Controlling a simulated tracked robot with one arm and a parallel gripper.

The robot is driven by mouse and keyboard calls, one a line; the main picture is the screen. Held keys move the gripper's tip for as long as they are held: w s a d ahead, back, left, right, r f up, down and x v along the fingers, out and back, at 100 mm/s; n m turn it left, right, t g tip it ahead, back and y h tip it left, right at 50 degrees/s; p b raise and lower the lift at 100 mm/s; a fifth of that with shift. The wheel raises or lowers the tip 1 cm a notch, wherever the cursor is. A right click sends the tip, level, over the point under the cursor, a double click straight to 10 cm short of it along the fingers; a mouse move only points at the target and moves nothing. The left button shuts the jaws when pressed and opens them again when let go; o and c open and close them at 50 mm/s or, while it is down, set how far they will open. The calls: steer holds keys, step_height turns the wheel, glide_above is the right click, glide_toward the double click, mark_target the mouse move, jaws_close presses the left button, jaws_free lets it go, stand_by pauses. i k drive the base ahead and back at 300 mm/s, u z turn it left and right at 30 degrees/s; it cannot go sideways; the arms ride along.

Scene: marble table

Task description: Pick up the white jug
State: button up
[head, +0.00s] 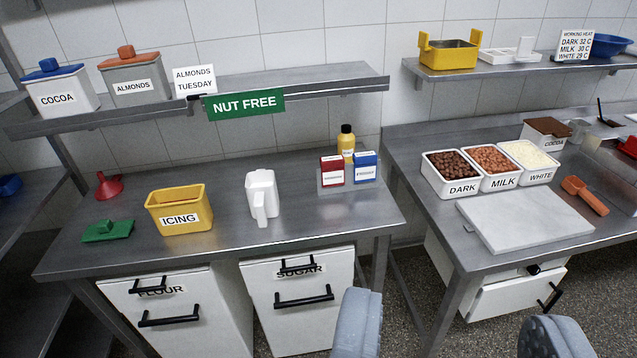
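The white jug (264,190) stands upright on the left steel table (310,226), to the right of the yellow ICING tub. Its handle faces toward me. My gripper (455,335) shows at the bottom of the head view as two grey fingers set wide apart. It is open, with only floor and table leg seen between the fingers. It is apart from the jug, which is up and to the left of it in the picture.
The yellow ICING tub (180,210) and a green item (107,231) are left of the jug. Red (331,171) and blue (364,168) boxes stand to its right. A shelf (330,84) hangs above. A marble slab (525,219) lies on the right table.

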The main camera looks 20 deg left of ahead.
mark_target(262, 202)
steer(key=u, duration=0.35)
steer(key=i, duration=1.25)
steer(key=u, duration=0.85)
steer(key=k, duration=0.85)
steer(key=u, duration=0.15)
steer(key=i, duration=0.9)
steer(key=z, duration=0.05)
